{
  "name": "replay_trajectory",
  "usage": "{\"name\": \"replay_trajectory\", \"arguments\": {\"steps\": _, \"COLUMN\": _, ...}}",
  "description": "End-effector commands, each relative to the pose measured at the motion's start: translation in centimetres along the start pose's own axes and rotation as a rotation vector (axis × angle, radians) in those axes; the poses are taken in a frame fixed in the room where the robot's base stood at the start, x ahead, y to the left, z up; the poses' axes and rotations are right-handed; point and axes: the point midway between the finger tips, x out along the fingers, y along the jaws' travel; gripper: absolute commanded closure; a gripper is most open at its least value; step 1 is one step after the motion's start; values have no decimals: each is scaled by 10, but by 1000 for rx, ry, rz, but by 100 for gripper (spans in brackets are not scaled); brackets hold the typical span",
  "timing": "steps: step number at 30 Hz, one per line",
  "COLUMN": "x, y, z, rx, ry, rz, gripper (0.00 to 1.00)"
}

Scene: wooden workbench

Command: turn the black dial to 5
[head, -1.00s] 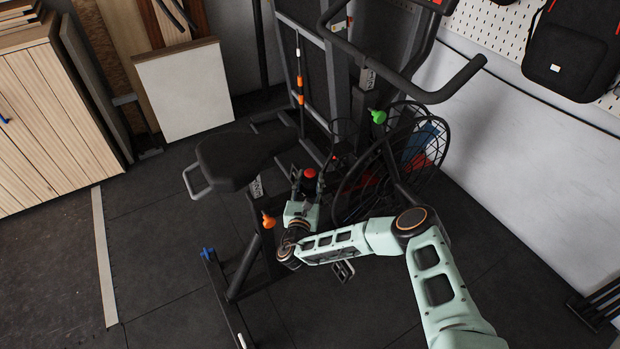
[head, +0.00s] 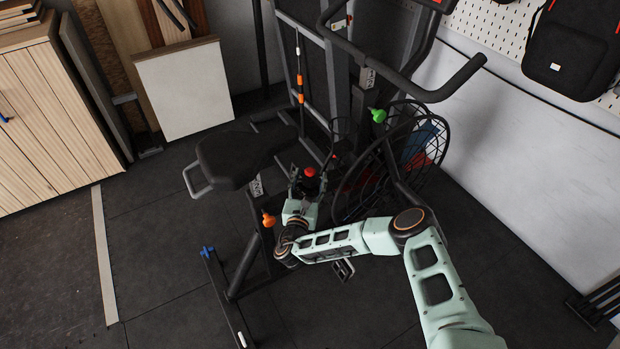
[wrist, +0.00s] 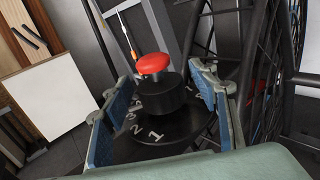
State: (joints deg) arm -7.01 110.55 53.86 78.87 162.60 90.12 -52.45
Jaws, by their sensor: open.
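The black dial (wrist: 158,97) is a short cylinder on a round black plate (wrist: 180,138) with white numbers. I can read 1, 2 and 3; the further marks are too small to read surely. A red mushroom-shaped knob (wrist: 153,64) stands above the dial on a thin stem; it also shows in the head view (head: 310,171). My gripper (wrist: 163,104) is open, its blue-padded fingers on the left and right of the dial, with visible gaps. In the head view my gripper (head: 307,184) largely hides the dial. I cannot make out a pointer on the dial.
The dial is on an exercise bike with a black seat (head: 237,158), a caged fan wheel (head: 430,150) close to the right, and a handlebar (head: 410,85) above. An orange knob (head: 268,219) and a green knob (head: 378,115) are nearby. Floor is clear at the left.

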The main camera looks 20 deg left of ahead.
Motion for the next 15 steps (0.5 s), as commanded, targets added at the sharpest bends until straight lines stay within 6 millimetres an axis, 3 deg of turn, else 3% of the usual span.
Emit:
{"name": "replay_trajectory", "arguments": {"steps": 5, "x": -14, "y": 1, "z": -1, "rx": 0, "ry": 2, "rz": 3, "gripper": 46}}
{"name": "replay_trajectory", "arguments": {"steps": 15, "x": -84, "y": 0, "z": -2, "rx": 1, "ry": 4, "rz": 2, "gripper": 46}}
